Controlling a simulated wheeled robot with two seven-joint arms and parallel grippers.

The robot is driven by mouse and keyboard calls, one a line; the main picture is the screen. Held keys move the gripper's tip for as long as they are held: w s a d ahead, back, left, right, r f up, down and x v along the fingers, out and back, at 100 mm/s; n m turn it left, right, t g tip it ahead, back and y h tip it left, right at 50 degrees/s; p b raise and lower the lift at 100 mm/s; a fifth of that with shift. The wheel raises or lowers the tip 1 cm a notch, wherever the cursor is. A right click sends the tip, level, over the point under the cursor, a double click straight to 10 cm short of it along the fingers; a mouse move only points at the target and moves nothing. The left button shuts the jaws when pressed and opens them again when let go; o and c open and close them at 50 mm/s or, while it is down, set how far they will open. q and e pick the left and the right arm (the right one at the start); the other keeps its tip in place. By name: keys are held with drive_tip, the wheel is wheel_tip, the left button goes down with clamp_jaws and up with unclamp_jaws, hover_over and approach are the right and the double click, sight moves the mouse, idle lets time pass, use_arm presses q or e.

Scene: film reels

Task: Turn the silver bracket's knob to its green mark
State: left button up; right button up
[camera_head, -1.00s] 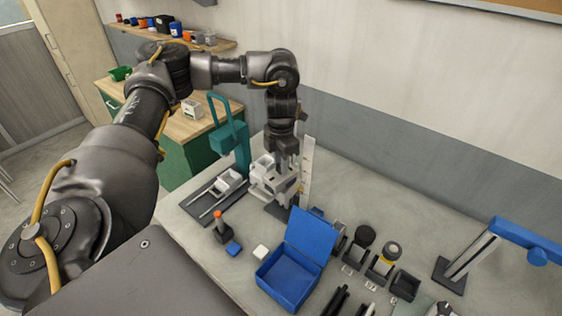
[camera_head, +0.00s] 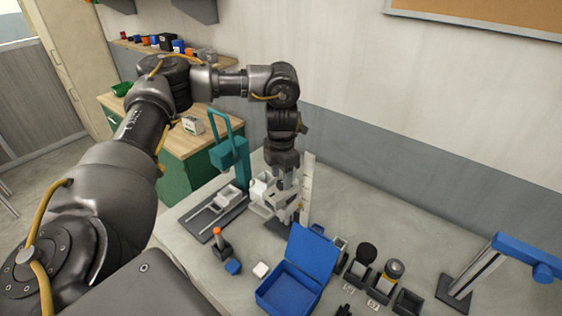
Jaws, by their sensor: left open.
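The silver bracket (camera_head: 308,181) stands at the back of the bench, with a tall pale upright showing just right of my left gripper. My left gripper (camera_head: 279,212) points down in front of the bracket, with its jaws open. It hides most of the bracket's lower part. I cannot make out the knob or its green mark behind the gripper, nor whether the fingers touch it. My right gripper is not in view.
A teal bracket (camera_head: 230,158) on a dark base stands close to the left of my gripper. A blue open box (camera_head: 283,294) lies in front. Small dark holders (camera_head: 358,272) stand right of it. A blue bracket (camera_head: 522,250) stands far right.

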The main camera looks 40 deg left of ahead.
sight(281, 182)
use_arm(q)
wheel_tip(281, 182, up, 10)
drive_tip(key=b, duration=0.1)
drive_tip(key=shift+f, duration=0.15)
idle(0.6)
